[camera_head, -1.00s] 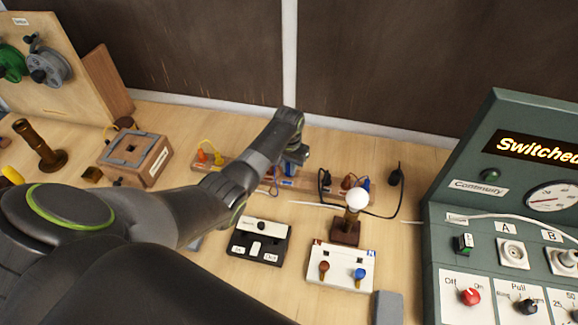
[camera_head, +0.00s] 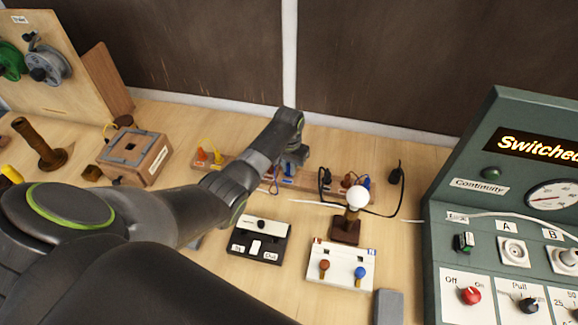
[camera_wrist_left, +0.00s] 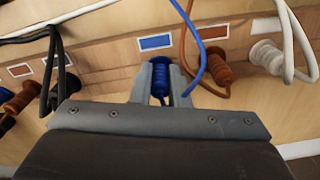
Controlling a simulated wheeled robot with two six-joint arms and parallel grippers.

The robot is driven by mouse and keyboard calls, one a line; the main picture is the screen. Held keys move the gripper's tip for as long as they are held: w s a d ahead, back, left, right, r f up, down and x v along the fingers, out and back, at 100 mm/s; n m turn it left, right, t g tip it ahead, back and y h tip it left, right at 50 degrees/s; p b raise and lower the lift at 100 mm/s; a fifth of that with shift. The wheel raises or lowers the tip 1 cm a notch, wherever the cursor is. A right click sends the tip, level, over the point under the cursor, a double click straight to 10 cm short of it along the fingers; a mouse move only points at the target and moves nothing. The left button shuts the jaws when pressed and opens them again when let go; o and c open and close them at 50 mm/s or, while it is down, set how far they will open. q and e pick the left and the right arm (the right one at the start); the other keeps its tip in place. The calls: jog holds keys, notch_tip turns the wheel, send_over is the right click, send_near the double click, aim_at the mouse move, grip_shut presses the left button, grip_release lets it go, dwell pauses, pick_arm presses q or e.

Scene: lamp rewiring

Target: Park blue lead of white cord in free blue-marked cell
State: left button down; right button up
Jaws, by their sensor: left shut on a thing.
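My left gripper (camera_head: 297,157) is at the long wooden rack (camera_head: 325,184), and its fingers show in the left wrist view (camera_wrist_left: 161,88). It is shut on a blue lead end (camera_wrist_left: 159,84) with a coiled or ribbed body. A blue wire (camera_wrist_left: 194,42) loops beside the right finger. The lead end is in front of a cell with a blue mark (camera_wrist_left: 155,43). I cannot tell whether it is fully seated. A white cord (camera_head: 318,203) lies on the table in front of the rack. My right gripper is not in view.
Brown (camera_wrist_left: 215,76) and white (camera_wrist_left: 268,54) lead ends sit right of the gripper, and black cords (camera_wrist_left: 56,60) hang left. A bulb on a stand (camera_head: 357,201), a black switch box (camera_head: 259,241) and a white terminal box (camera_head: 341,265) stand in front. A green test panel (camera_head: 470,225) is at right.

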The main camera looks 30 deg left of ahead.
pick_arm(q)
jog(key=shift+f, duration=0.1)
jog(key=c, duration=1.3)
grip_release()
notch_tip(320, 180, up, 11)
jog(key=shift+f+b, duration=0.1)
jog(key=shift+b, duration=0.85)
jog(key=shift+r+p, duration=1.55)
jog(key=shift+r, duration=1.8)
jog(key=shift+f, duration=0.15)
